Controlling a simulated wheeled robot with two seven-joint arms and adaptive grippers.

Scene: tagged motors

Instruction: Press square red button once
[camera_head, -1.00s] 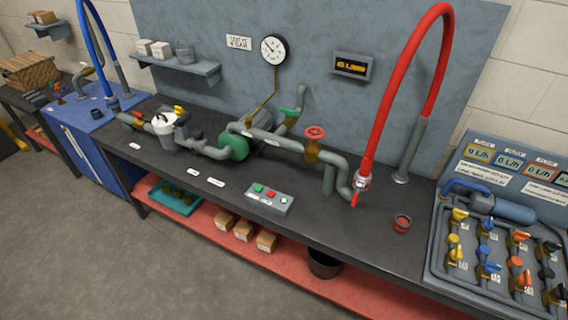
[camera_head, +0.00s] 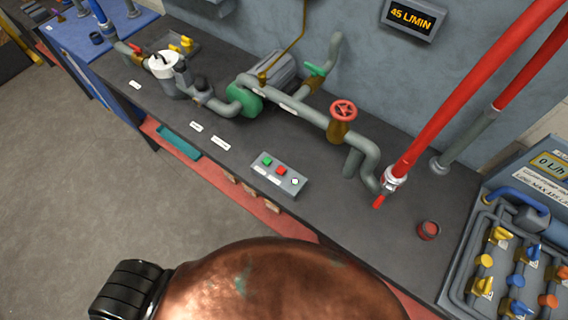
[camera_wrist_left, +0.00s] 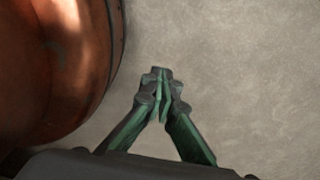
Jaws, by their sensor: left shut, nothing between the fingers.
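The square red button (camera_head: 281,171) sits on a grey control box (camera_head: 273,183) on the dark workbench, in the middle of the head view. It lies between a green button (camera_head: 267,161) and a round white button (camera_head: 295,181). My left gripper (camera_wrist_left: 161,76) shows only in the left wrist view, with its green fingers shut and empty. Bare grey floor is behind its tips, and no button shows in that view. My right gripper is not in view.
Pipes with a red handwheel (camera_head: 343,110) run behind the control box. A red hose (camera_head: 450,95) ends right of the box, near a small red cup (camera_head: 429,230). A valve panel (camera_head: 455,265) stands at the right. The bench in front of the box is clear.

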